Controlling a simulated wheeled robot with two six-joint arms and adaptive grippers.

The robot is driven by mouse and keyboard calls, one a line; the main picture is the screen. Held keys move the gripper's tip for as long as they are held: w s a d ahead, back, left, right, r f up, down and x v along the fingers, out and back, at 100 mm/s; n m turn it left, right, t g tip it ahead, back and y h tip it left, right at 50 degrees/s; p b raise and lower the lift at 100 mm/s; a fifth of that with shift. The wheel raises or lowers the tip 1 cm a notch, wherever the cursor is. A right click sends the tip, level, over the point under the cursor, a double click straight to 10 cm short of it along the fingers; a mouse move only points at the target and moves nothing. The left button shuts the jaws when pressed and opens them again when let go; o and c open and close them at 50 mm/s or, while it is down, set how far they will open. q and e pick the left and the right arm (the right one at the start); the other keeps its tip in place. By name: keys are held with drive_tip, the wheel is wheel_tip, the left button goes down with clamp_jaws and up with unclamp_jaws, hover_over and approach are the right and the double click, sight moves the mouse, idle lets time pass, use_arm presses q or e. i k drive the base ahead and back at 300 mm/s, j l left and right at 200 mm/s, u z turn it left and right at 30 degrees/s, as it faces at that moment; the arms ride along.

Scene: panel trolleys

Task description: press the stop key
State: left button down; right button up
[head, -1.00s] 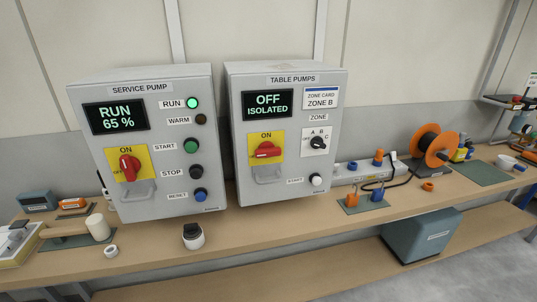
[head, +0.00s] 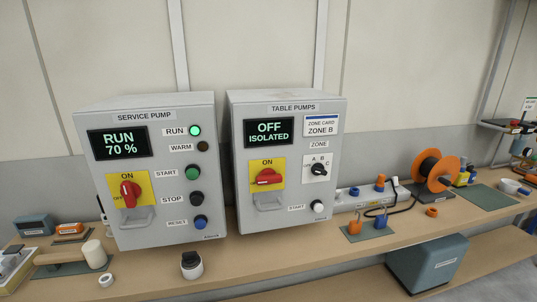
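The black stop key (head: 196,199) is on the service pump box (head: 155,110), right of its STOP label, below the green start key (head: 193,172) and above the blue reset key (head: 200,222). The box's screen (head: 119,142) reads RUN 70 %. Its green run lamp (head: 195,130) is lit and the warm lamp (head: 202,147) is dark. The red service pump switch (head: 130,192) on its yellow plate stands near upright. Neither of my grippers shows in the head view.
The table pumps box (head: 288,150) stands to the right, its screen reading OFF ISOLATED. A black and white knob (head: 192,265) stands on the bench in front. A mallet (head: 85,252) lies at the left. An orange spool (head: 434,172) stands at the right. Bare bench (head: 260,256) lies in front.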

sight(196, 200)
drive_tip(key=u, duration=2.6)
drive_tip(key=i+j, duration=0.15)
drive_tip(key=i, duration=0.25)
drive_tip(key=i+j+z, duration=0.1)
drive_tip(key=i, duration=0.3)
drive_tip(key=i+j, duration=0.3)
drive_tip(key=i, duration=0.15)
drive_tip(key=l+z, duration=0.05)
